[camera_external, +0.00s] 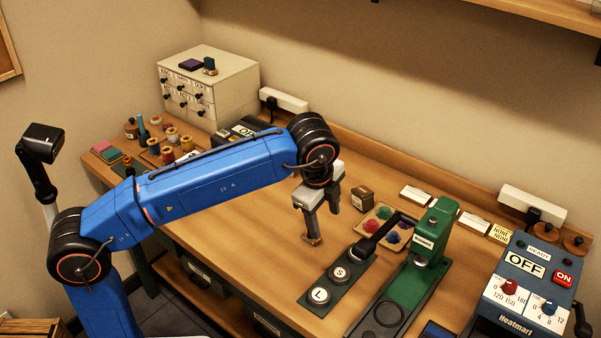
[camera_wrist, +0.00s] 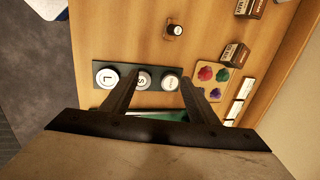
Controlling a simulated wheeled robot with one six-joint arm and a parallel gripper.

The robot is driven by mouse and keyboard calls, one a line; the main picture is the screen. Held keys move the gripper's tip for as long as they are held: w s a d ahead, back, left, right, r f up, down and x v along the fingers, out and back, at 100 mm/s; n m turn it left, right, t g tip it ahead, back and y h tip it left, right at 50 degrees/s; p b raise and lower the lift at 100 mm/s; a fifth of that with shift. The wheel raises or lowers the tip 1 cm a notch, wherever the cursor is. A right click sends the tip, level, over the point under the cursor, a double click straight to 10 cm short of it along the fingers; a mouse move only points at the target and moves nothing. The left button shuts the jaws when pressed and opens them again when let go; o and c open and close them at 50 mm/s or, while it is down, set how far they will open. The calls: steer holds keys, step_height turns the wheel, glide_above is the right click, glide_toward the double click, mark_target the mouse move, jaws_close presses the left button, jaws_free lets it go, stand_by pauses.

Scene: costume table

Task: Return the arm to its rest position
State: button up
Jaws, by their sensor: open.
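My blue arm (camera_external: 205,180) reaches out over the wooden table (camera_external: 265,225), well extended. My gripper (camera_external: 322,209) hangs at its end above the table, with its fingers pointing down. In the wrist view my gripper (camera_wrist: 160,90) has its two dark fingers spread wide, with nothing held between them. Beyond the fingers lies a dark green plate (camera_wrist: 127,67) with a row of round pieces, two of them marked L and S.
The green press (camera_external: 408,283) stands right of the plate. A tray of coloured pieces (camera_external: 372,213) and a small brown box (camera_external: 362,197) lie behind. A control box (camera_external: 528,280) reading OFF is at right, a drawer cabinet (camera_external: 225,85) at back left. A small knobbed piece (camera_wrist: 174,31) stands apart.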

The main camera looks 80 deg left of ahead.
steer(key=s+d+f+n+t+h, duration=0.1)
steer(key=s+d+f+n, duration=0.1)
steer(key=s+d+f, duration=0.55)
steer(key=s+d+f+n+t, duration=0.1)
steer(key=s+d+f+n, duration=0.3)
steer(key=s, duration=0.7)
steer(key=s+d+f+n, duration=0.1)
steer(key=s+d+f, duration=0.1)
steer(key=s+f, duration=0.4)
steer(key=s+d+f+n+t+h, duration=0.1)
steer(key=s+f, duration=0.5)
steer(key=f, duration=0.6)
steer(key=shift+d+f+n, duration=0.3)
steer(key=shift+d+n, duration=0.1)
steer(key=shift+d, duration=0.35)
steer(key=shift+o, duration=0.5)
